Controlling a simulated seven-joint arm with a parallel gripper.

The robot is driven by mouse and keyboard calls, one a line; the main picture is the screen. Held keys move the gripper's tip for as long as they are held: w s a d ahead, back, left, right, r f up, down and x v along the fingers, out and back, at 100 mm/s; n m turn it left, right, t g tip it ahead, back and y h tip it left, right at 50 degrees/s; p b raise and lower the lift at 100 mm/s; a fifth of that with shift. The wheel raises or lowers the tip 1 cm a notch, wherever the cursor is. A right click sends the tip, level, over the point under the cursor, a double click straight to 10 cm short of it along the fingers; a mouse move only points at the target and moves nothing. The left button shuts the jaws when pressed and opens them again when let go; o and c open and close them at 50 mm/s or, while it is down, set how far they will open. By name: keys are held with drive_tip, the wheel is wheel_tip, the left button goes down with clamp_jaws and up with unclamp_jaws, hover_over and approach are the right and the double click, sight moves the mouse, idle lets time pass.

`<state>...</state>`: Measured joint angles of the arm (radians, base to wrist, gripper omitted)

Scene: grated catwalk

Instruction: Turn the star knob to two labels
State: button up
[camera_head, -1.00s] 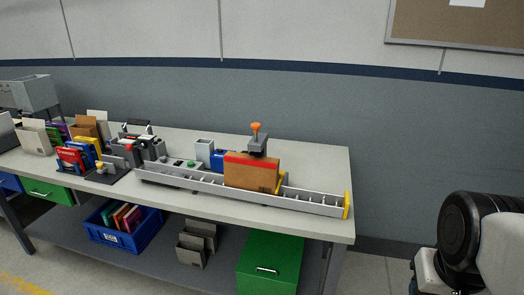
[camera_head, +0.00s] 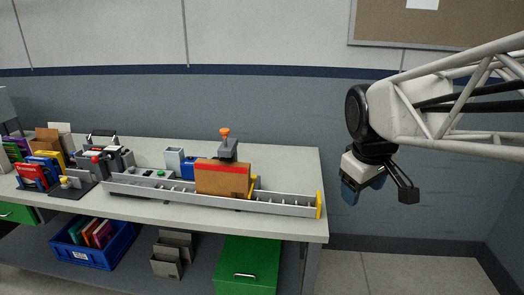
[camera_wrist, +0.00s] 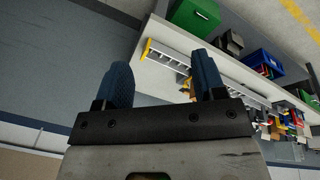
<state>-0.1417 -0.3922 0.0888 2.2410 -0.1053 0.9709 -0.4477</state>
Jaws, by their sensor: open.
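An orange knob (camera_head: 225,133) tops a grey block (camera_head: 228,150) behind the brown box on the bench; its shape and any labels are too small to read. It looks like the star knob. My gripper (camera_head: 350,194) hangs in the air to the right of the bench, well apart from the knob. In the wrist view my gripper (camera_wrist: 163,75) has its two blue fingers apart, with nothing between them.
The bench (camera_head: 290,165) carries a long grey rail (camera_head: 280,206) with a brown box (camera_head: 215,178) on it. Books and devices crowd the left. Below are a blue crate (camera_head: 92,258) and a green drawer unit (camera_head: 248,262). The space right of the bench is clear.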

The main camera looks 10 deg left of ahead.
drive_tip(key=w+a+r+n, duration=0.3)
drive_tip(key=w+a+n, duration=0.3)
drive_tip(key=w+a, duration=0.55)
drive_tip(key=w+a+r+n, duration=0.2)
drive_tip(key=w+a+n, duration=0.6)
drive_tip(key=w, duration=0.6)
drive_tip(key=w+a+f+n+t, duration=0.15)
drive_tip(key=w+a, duration=0.25)
drive_tip(key=a, duration=0.4)
drive_tip(key=w+a+f+n+h, duration=0.1)
drive_tip(key=w+a+n, duration=0.25)
drive_tip(key=a, duration=0.35)
drive_tip(key=w+a+f+n, duration=0.1)
drive_tip(key=w+a+n, duration=0.1)
drive_tip(key=w+a, duration=0.45)
drive_tip(key=w+a+f+n, duration=0.1)
drive_tip(key=a+f, duration=0.2)
drive_tip(key=f, duration=0.4)
drive_tip(key=w+a+f+n, duration=0.1)
drive_tip(key=a+f+n, duration=0.1)
drive_tip(key=f, duration=0.5)
drive_tip(key=shift+w+a+f, duration=0.35)
drive_tip(key=shift+a+f, duration=0.05)
drive_tip(key=shift+a, duration=0.4)
drive_tip(key=shift+x, duration=3.9)
drive_tip(key=shift+c, duration=0.3)
